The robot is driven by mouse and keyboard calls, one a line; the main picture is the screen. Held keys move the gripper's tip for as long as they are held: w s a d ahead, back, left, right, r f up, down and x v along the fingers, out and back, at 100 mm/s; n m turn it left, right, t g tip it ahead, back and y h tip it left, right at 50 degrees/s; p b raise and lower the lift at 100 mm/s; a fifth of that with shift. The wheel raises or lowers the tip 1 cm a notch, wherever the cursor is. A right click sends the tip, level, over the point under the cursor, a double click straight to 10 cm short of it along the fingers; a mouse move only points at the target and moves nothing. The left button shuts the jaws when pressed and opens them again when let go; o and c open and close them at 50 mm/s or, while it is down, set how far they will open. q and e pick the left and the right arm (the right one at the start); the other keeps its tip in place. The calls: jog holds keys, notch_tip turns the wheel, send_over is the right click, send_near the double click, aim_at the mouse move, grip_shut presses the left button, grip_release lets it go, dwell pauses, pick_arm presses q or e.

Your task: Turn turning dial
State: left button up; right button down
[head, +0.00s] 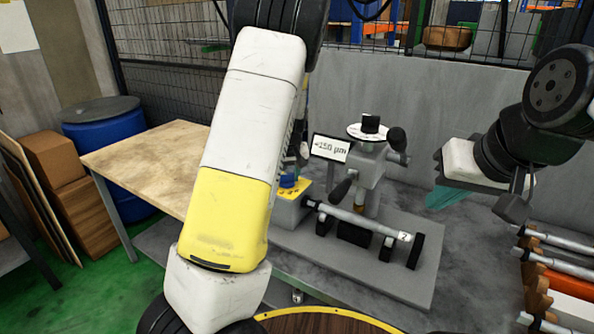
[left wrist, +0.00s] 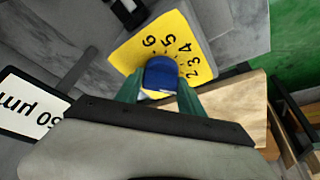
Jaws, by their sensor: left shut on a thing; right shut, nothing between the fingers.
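The turning dial is a blue knob (left wrist: 160,74) on a yellow plate (left wrist: 150,42) marked with numbers, of which 2 to 6 show in the left wrist view. In the head view the blue knob (head: 289,181) sits on the grinder's yellow-topped box, partly behind my left arm. My left gripper (left wrist: 160,92) is shut on the knob, with one teal finger on each side. In the head view this gripper is hidden behind my arm. I cannot tell which number the knob points at. My right gripper (head: 443,198) is shut and empty, in the air right of the grinder.
The grinder has a shaft (head: 362,222) in front and a round-topped column (head: 368,170) behind. A small sign (head: 330,148) stands behind the knob. A wooden table (head: 150,165) is at left. More shafts (head: 560,262) lie in a rack at right.

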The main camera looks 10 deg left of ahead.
pick_arm(q)
jog(key=shift+n, duration=0.3)
jog(key=o, duration=1.3)
jog(key=v, duration=0.7)
jog(key=shift+s+d+r, duration=0.1)
jog(key=shift+s+r, duration=0.05)
jog(key=shift+r, duration=0.2)
